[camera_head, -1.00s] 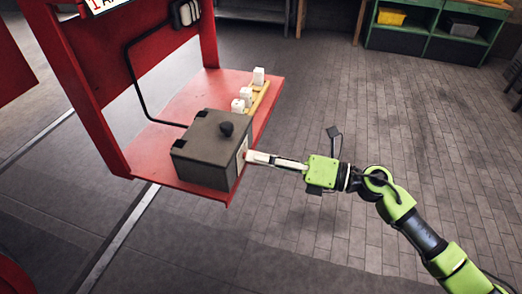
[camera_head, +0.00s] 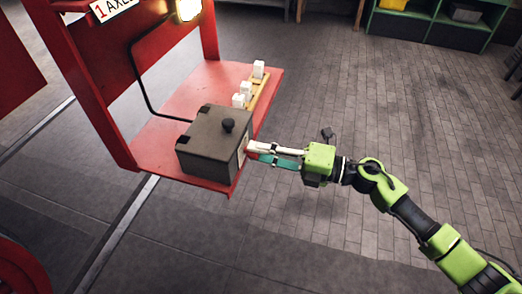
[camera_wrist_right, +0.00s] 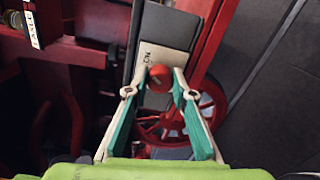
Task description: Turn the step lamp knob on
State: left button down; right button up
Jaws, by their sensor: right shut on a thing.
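The step lamp's grey box (camera_head: 212,143) sits on a red shelf, with a black round handle on its top. In the right wrist view a red knob (camera_wrist_right: 160,77) is on the box's pale labelled face (camera_wrist_right: 148,60); some lettering shows beside it. My right gripper (camera_head: 250,150) reaches the box's right face, and its fingertips (camera_wrist_right: 161,84) close around the red knob, one on each side. A lamp (camera_head: 188,9) at the top glows bright yellow-white. My left gripper is not in view.
The red shelf (camera_head: 165,115) also carries several white blocks (camera_head: 258,69) on a yellow strip behind the box. A black cable (camera_head: 136,85) runs to the box. Green shelving (camera_head: 405,24) stands far right. The tiled floor (camera_head: 320,90) is clear.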

jog(key=o, duration=1.1)
jog(key=v, duration=1.2)
jog(key=shift+w+f, duration=0.15)
jog(key=shift+w, duration=0.05)
